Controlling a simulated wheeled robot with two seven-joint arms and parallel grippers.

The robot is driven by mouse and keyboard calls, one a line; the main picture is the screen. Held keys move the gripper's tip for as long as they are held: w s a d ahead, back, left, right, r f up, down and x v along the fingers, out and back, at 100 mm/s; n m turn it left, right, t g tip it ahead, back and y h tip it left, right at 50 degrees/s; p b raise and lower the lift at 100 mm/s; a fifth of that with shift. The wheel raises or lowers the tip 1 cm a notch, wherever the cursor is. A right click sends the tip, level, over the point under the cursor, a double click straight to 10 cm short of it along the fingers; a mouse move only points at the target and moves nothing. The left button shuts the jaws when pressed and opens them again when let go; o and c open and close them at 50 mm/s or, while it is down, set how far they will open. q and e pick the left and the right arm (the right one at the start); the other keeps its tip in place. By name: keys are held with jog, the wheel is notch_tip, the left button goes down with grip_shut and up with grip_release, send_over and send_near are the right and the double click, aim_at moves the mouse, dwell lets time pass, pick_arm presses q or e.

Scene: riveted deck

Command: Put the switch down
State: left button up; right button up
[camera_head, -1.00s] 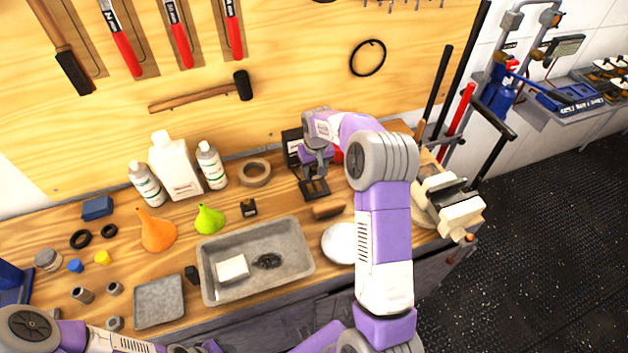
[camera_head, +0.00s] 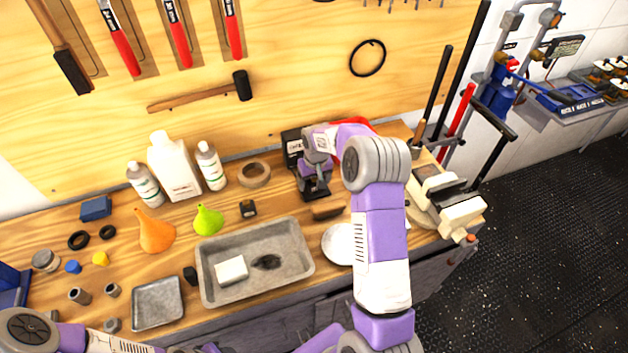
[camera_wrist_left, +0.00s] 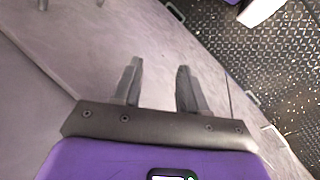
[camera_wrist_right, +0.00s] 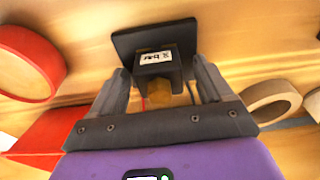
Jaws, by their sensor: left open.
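The switch (camera_head: 292,149) appears to be the black unit with an upright plate and a base, standing at the back of the bench against the wooden board. In the right wrist view, its black plate and labelled block (camera_wrist_right: 156,60) show ahead, with a yellowish part below the label. My right gripper (camera_head: 317,188) is in front of it and low over its base. Its fingers are open, one on each side of the block, with nothing clearly gripped; contact cannot be told. My left gripper (camera_wrist_left: 159,70) is open and empty, away from the switch.
A tape roll (camera_head: 255,173) stands left of the switch, and a wooden-handled brush (camera_head: 327,208) lies in front. A grey tray (camera_head: 207,289) holds a white block. A red item (camera_wrist_right: 45,140) is near my right gripper.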

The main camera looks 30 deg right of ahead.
jog(key=shift+r, duration=0.3)
notch_tip(320, 180, up, 12)
jog(key=s+p, duration=0.1)
jog(key=shift+s+a+p, duration=0.15)
jog(key=shift+s+p, duration=0.05)
jog(key=shift+p, duration=0.2)
jog(key=shift+f, duration=0.15)
